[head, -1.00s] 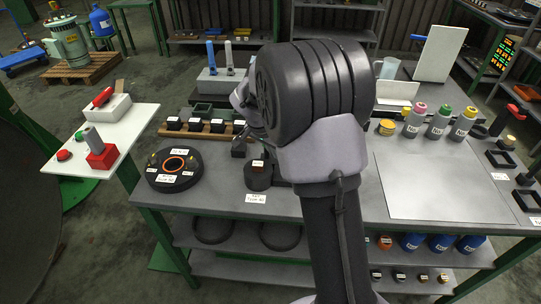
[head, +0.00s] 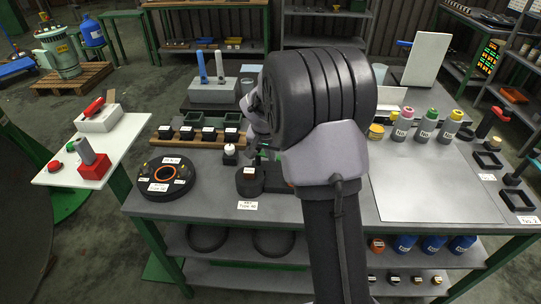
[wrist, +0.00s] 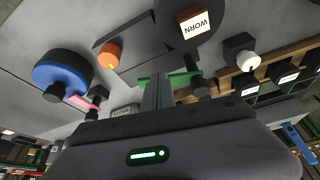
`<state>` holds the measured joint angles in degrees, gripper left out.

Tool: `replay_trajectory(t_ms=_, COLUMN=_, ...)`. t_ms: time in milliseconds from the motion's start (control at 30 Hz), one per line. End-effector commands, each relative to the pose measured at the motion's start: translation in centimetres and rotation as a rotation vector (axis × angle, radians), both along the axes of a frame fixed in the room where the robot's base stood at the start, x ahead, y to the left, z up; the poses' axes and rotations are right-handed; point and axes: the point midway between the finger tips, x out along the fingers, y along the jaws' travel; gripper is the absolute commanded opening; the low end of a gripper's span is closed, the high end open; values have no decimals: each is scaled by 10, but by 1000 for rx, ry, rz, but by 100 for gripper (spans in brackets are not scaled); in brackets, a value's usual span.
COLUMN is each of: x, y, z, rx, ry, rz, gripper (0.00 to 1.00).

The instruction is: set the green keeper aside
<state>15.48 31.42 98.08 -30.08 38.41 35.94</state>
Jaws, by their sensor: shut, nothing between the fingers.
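The green keeper (wrist: 186,77) shows in the wrist view as a flat green bar whose ends stick out on both sides of my fingers. My gripper (wrist: 157,88) is shut and empty in front of its middle; I cannot tell whether they touch. In the head view only a small green bit (head: 265,154) shows beside my gripper (head: 255,144), with my wrist hiding the rest. A black cylinder labelled WORN (wrist: 192,22) stands close by.
A black block with a white knob (head: 230,151) stands left of my gripper. A row of black blocks on a wooden strip (head: 188,143) lies behind it. A round black fixture (head: 168,176) is at left. The grey plate (head: 425,185) at right is bare.

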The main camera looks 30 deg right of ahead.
Motion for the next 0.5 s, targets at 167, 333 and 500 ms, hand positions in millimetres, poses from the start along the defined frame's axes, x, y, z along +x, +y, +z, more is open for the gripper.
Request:
replay_trajectory(t_ms=167, x=0, y=-2, z=-1, rx=0, ry=1, rz=-1, gripper=0)
replay_trajectory(t_ms=333, x=1, y=-4, z=-1, rx=0, ry=1, rz=-1, gripper=0)
replay_trajectory(t_ms=500, x=1, y=-5, z=-1, rx=1, ry=2, rz=-3, gripper=0)
